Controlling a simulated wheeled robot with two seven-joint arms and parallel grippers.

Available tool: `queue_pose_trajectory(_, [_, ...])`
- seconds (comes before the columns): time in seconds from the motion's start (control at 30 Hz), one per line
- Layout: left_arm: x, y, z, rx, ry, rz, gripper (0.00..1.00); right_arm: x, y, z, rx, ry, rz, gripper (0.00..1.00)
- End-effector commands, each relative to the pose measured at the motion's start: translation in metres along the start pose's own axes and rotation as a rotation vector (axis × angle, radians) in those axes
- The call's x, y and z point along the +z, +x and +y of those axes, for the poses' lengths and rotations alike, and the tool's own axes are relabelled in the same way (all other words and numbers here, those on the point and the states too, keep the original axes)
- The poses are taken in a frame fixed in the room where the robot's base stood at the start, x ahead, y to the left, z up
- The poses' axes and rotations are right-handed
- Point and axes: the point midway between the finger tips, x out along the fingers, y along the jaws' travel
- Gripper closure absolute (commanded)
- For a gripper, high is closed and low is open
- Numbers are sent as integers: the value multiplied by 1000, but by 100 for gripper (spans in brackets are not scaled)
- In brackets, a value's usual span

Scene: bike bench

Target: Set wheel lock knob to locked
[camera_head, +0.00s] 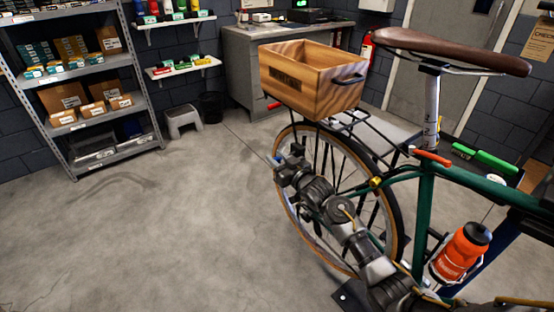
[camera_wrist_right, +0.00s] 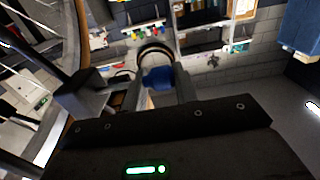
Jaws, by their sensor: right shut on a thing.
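My right gripper (camera_head: 276,162) reaches in beside the bicycle's rear wheel (camera_head: 399,205), on its left side, below the wooden crate. In the right wrist view its fingers (camera_wrist_right: 156,82) are closed around a small blue part (camera_wrist_right: 158,78), seemingly the wheel lock knob. A bit of blue also shows at the gripper tip in the head view. The part's markings and its turned position cannot be read, and the arm hides part of the wheel and spokes. My left gripper is out of view.
The wooden crate (camera_head: 311,82) sits on the rear rack above the wheel. The green frame (camera_head: 424,215) with an orange bottle (camera_head: 460,252) is at the right. A grey shelf unit (camera_head: 85,85) stands at the left.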

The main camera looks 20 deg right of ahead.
Motion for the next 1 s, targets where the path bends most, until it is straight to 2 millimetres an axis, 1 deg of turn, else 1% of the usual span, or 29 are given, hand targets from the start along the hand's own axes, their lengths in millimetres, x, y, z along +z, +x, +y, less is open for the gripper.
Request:
queue_pose_trajectory(0.03, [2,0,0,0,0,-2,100,1,0,-3,-7,0,-2,100])
queue_pose_trajectory(0.13, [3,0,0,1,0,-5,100,1,0,-2,-7,0,-2,100])
queue_pose_trajectory(0.23, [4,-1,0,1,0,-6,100,1,0,10,-6,-1,-3,100])
queue_pose_trajectory(0.3, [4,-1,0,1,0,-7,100,2,0,20,-4,-2,-4,100])
queue_pose_trajectory(0.37, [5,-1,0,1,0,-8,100,1,0,26,-4,-1,-3,100])
queue_pose_trajectory(0.6, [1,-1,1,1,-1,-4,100,1,0,27,-3,1,-2,100])
queue_pose_trajectory(0.63, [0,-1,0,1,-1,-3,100,1,0,27,-3,1,-2,69])
queue_pose_trajectory(0.73, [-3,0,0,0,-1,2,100,1,0,27,-3,1,-2,56])
queue_pose_trajectory(0.77, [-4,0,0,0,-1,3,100,1,0,27,-3,1,-2,55])
queue_pose_trajectory(1.0, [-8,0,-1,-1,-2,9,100,1,0,27,-3,1,-1,55])
